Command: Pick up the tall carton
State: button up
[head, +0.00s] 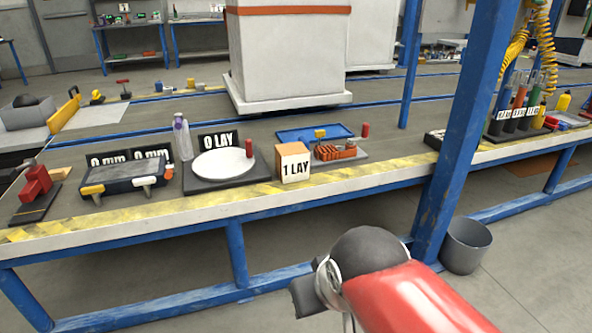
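A small upright carton (292,162) with tan-orange sides and a white front marked "1 LAY" stands near the front edge of the workbench (330,186). It is the only small carton that I can make out on this bench. My arm reaches in from the lower right, in front of the bench and below the carton. A dark block at its far end seems to be part of my gripper (304,296). It is clearly apart from the carton. No fingertips can be made out, so its opening is hidden.
A scale with a round white plate (222,163) stands left of the carton, with a clear bottle (182,137) behind. A blue tray (313,134) and an orange ribbed part (335,152) lie right. A blue post (462,130) rises at right; a grey bin (465,246) is below.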

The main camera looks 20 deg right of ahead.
aim_at(292, 160)
jog(key=i+l, duration=0.35)
jog(key=i, duration=0.15)
jog(key=i+l, duration=0.35)
jog(key=i, duration=0.15)
